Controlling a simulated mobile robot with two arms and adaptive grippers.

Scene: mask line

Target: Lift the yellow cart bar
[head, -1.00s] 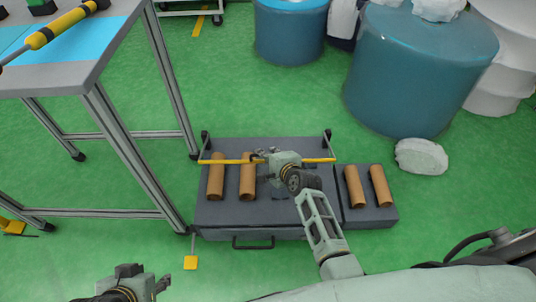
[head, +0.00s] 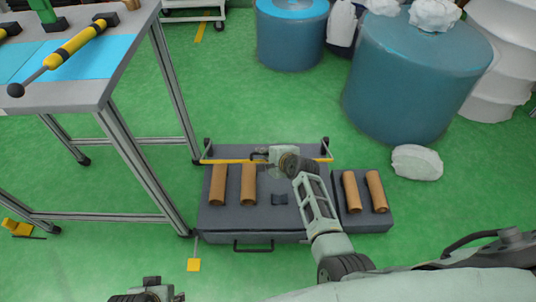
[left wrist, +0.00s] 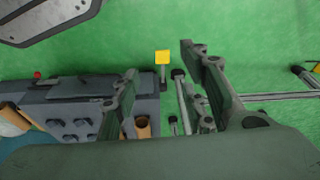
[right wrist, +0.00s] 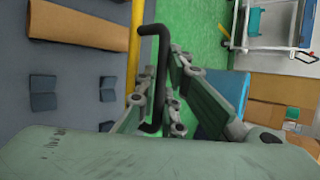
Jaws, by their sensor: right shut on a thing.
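The yellow cart bar (head: 225,161) spans the back of the low grey cart (head: 230,222), between two uprights. It also shows in the right wrist view (right wrist: 135,60), with a black handle (right wrist: 161,70) beside it. My right gripper (head: 264,155) is at the middle of the bar. In the right wrist view, my right gripper's fingers (right wrist: 157,82) are around the black handle and shut on it. The exact contact is partly hidden. My left gripper (left wrist: 158,62) is open and empty; only part of it (head: 155,290) shows at the head view's bottom edge.
Brown cylinders lie on the cart (head: 218,185) and the smaller grey block (head: 351,192) beside it. A metal-legged table (head: 125,85) stands left. Green floor is open in front.

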